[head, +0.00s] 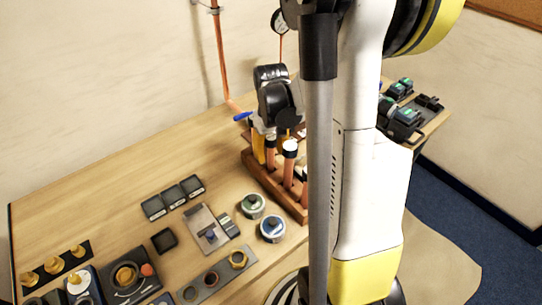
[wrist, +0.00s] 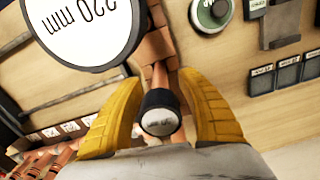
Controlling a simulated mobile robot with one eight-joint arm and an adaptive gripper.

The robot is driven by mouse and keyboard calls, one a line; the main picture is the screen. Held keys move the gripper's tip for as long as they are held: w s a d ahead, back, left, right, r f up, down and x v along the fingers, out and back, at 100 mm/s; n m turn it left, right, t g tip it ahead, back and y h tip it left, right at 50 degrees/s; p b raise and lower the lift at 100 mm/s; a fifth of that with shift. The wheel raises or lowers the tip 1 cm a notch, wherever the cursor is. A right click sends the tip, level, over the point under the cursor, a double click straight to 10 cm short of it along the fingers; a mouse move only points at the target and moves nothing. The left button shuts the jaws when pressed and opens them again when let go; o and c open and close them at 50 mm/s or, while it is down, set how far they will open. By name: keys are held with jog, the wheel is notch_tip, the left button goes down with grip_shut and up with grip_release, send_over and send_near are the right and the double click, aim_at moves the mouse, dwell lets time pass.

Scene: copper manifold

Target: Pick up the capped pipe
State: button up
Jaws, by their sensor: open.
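My gripper (wrist: 158,82) points down in the wrist view with its two yellow fingers apart. Between them is a pipe with a black collar and a grey-white cap top (wrist: 160,121). Its copper shaft runs down beyond the fingertips, and I cannot tell whether either finger touches it. A larger white disc marked "220 mm" (wrist: 80,28) is close to the camera at upper left. In the head view my gripper (head: 266,146) is over the wooden rack (head: 262,180). A white-topped copper pipe (head: 290,150) stands just right of it. My arm hides part of the rack.
Round tins (head: 272,229) and dark square blocks (head: 172,197) lie on the bench left of the rack. A wall-mounted copper pipe (head: 221,50) and a gauge (head: 281,21) are behind. Dark green-topped devices (head: 400,88) sit right of my arm. Bare bench lies at far left.

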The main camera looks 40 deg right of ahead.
jog(key=shift+c, duration=0.6)
grip_shut()
